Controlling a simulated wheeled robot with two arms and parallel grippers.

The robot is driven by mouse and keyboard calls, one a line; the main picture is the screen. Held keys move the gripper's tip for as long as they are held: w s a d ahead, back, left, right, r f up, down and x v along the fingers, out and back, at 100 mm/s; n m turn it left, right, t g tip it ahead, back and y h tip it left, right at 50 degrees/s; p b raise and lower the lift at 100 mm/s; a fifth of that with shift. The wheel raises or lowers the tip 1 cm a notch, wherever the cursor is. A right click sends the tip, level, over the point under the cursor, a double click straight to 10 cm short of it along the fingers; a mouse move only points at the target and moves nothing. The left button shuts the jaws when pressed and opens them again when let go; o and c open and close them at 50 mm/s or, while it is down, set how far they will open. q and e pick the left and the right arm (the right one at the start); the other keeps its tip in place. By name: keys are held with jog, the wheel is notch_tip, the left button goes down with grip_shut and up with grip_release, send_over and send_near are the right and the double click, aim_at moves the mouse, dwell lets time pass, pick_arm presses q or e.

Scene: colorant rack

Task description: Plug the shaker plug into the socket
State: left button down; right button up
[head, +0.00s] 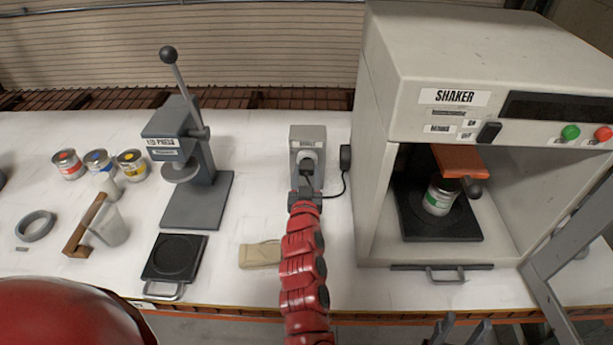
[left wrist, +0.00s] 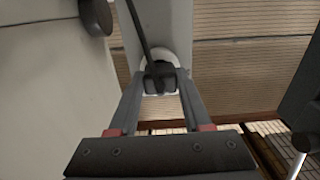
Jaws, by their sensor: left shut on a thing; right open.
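The grey socket box (head: 308,138) stands on the table left of the shaker (head: 480,50), with a pale round socket face (head: 308,156) on its front. My left gripper (head: 306,190) is shut on the black shaker plug (head: 306,177), right in front of that face. In the left wrist view the plug (left wrist: 160,78) sits between the fingertips, against the white socket ring (left wrist: 174,61). I cannot tell whether its prongs are inside. The black cord (head: 344,186) loops to the shaker's left side. My right gripper (head: 460,330) is open and empty at the bottom edge.
A lid press (head: 190,150) stands left of the socket box, with a black plate (head: 175,257) and a tan block (head: 260,254) in front. Several small cans (head: 68,164) and a jug (head: 110,226) are further left. A can (head: 439,197) stands inside the shaker.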

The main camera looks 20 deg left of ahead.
pick_arm(q)
jog(key=shift+w, duration=0.1)
jog(key=shift+c, duration=1.3)
grip_release()
